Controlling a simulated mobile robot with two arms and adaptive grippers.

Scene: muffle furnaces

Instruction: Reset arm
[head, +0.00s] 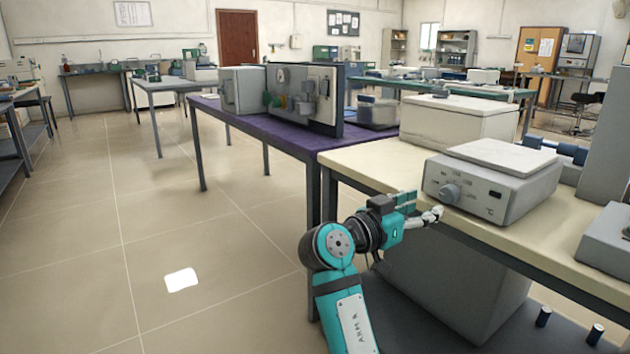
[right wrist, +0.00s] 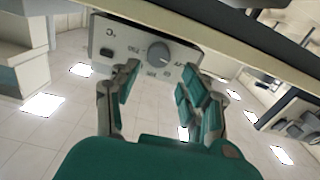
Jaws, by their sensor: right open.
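My right arm (head: 345,300) reaches up from the bottom of the head view. Its gripper (head: 432,214) is at the front edge of the cream-topped bench (head: 365,165), just left of a grey device with a knob (head: 490,190). In the right wrist view the gripper (right wrist: 160,95) is open, its fingers spread apart with nothing between them. The device's front panel with its round knob (right wrist: 160,54) shows beyond and between the fingers. I cannot tell whether a fingertip touches the device. My left gripper is not in view.
A white box (head: 455,120) stands behind the device on the bench. A grey cabinet (head: 455,285) sits below the bench top, close to my right arm. A purple-topped table (head: 270,130) with equipment adjoins at the back. The tiled floor (head: 150,230) to the left is clear.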

